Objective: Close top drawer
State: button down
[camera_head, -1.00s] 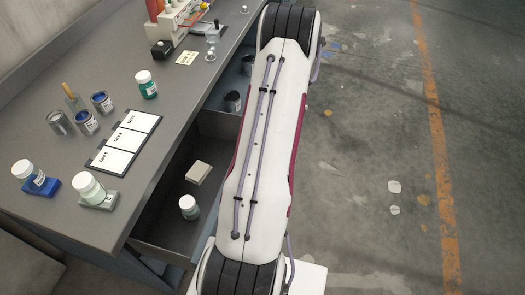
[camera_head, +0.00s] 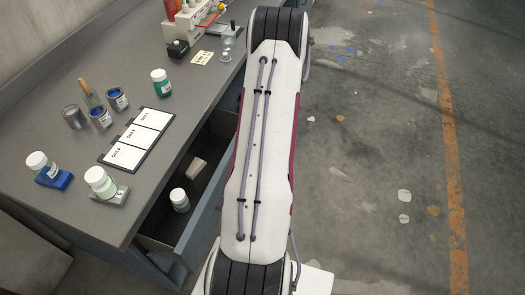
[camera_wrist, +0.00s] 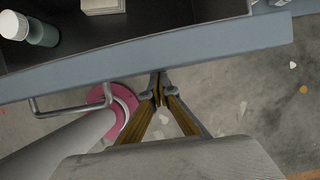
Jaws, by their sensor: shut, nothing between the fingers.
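An open drawer with a blue-grey front sticks out from the workbench in the head view; its dark inside wall (camera_head: 215,150) shows left of my arm. In the wrist view its front panel (camera_wrist: 220,45) runs across the picture, with a bar handle (camera_wrist: 70,108) on its outer face. My gripper (camera_wrist: 158,86) is shut and empty. Its fingertips are at the panel's outer face, right of the handle, and seem to touch it. In the head view my arm hides the gripper and part of the drawer.
A white-capped jar (camera_head: 180,200) and a pale box (camera_head: 197,168) are in the drawer. The workbench top (camera_head: 200,110) holds jars, paint cans and a chart board (camera_head: 138,137). The concrete floor (camera_head: 370,160) to the right is open.

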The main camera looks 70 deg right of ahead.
jog(key=w, duration=1.6)
jog(key=shift+w, duration=0.2)
jog(key=shift+w+r, duration=0.1)
jog(key=shift+w, duration=0.05)
jog(key=shift+s, duration=0.8)
jog(key=s, duration=0.3)
jog(key=shift+s+d, duration=0.1)
jog(key=shift+s, duration=0.1)
jog(key=v, duration=0.9)
jog(key=shift+r, duration=0.35)
jog(key=shift+s, duration=0.1)
